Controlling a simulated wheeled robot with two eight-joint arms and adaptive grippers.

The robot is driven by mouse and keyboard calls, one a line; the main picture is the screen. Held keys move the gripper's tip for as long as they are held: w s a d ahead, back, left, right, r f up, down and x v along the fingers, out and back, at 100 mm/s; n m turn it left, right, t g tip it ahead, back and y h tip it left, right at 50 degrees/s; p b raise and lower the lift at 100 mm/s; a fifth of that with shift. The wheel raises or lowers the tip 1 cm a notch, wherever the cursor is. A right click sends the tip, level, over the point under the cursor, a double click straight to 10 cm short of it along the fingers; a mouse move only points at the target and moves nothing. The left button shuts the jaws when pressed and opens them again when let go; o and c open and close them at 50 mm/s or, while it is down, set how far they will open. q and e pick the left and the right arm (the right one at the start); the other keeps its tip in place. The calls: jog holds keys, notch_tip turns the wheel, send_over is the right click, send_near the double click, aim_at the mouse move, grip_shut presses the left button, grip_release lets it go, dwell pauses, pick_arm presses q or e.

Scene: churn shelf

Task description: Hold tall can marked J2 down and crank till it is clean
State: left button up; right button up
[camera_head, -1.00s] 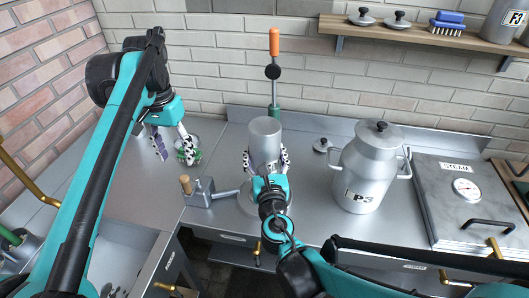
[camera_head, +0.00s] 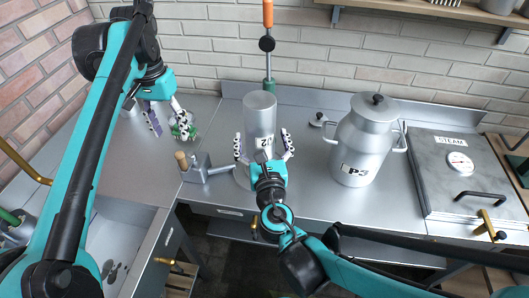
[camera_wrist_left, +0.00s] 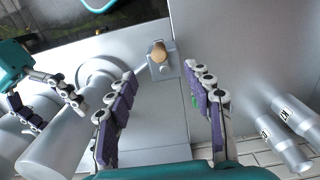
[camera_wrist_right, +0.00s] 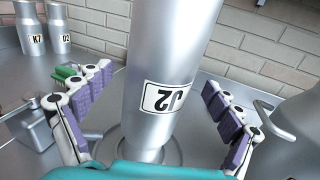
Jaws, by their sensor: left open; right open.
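The tall can marked J2 (camera_head: 259,118) stands upside down, its label inverted, over a round metal base (camera_head: 242,181). The label is clear in the right wrist view (camera_wrist_right: 168,97). My right gripper (camera_head: 263,143) is open, with a finger on each side of the can, seemingly apart from it. A metal box with a wooden knob (camera_head: 181,160) sits left of the base, joined to it by a pipe. My left gripper (camera_head: 165,124) is open and empty, behind and above that box. In the left wrist view the knob (camera_wrist_left: 158,52) shows between its fingertips.
A large can marked P3 (camera_head: 365,140) stands to the right, near a STEAM lid with a gauge (camera_head: 440,170). An orange-handled upright rod (camera_head: 268,45) is behind the J2 can.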

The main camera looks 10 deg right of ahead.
jog(key=s, duration=0.8)
jog(key=shift+a, duration=0.25)
